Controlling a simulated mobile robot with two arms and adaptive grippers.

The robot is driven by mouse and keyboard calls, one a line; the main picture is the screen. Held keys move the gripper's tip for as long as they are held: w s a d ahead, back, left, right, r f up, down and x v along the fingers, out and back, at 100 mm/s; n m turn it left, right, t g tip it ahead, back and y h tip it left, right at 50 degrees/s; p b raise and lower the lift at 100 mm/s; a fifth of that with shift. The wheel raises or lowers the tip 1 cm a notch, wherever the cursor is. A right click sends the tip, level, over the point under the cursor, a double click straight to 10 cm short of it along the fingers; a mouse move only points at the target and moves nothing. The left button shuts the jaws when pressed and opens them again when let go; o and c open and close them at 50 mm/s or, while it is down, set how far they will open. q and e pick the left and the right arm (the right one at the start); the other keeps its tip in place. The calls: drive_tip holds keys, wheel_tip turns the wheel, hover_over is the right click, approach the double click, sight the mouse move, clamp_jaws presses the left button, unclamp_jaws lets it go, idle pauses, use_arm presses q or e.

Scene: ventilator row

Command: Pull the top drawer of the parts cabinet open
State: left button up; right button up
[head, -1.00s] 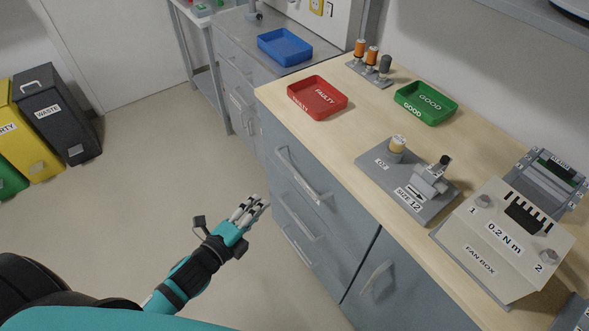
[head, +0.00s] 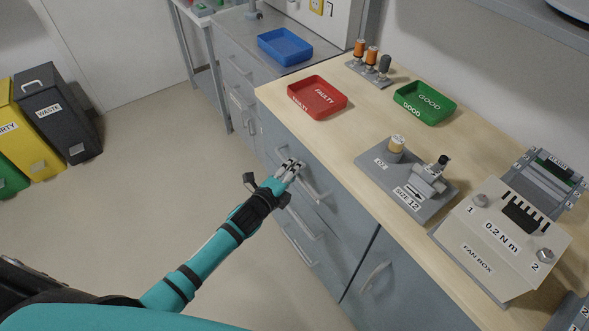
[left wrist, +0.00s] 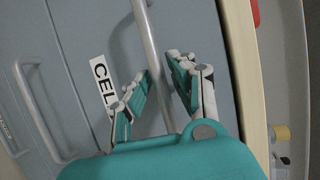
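The parts cabinet is grey, with a wooden worktop. Its top drawer (head: 326,176) looks shut, flush with the front. The bar handle (head: 318,190) of that drawer also shows in the left wrist view (left wrist: 146,30), beside a white label reading "CELL" (left wrist: 104,82). My left gripper (head: 291,166) is at the upper end of this handle. In the left wrist view the gripper (left wrist: 159,80) is open, with fingers on both sides of the bar. Gaps show between fingers and bar, though contact lower down cannot be told. My right gripper is not in view.
Lower drawer handles (head: 298,220) sit below, and a neighbouring door handle (head: 375,277) is to the right. A red tray (head: 317,99), a green tray (head: 425,105) and fixtures stand on the worktop (head: 360,130). The floor (head: 160,190) before the cabinet is clear.

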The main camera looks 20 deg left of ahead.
use_arm(q)
drive_tip(key=shift+w+d, duration=0.1)
drive_tip(key=shift+w, duration=0.15)
clamp_jaws()
drive_tip(key=shift+s, duration=0.1)
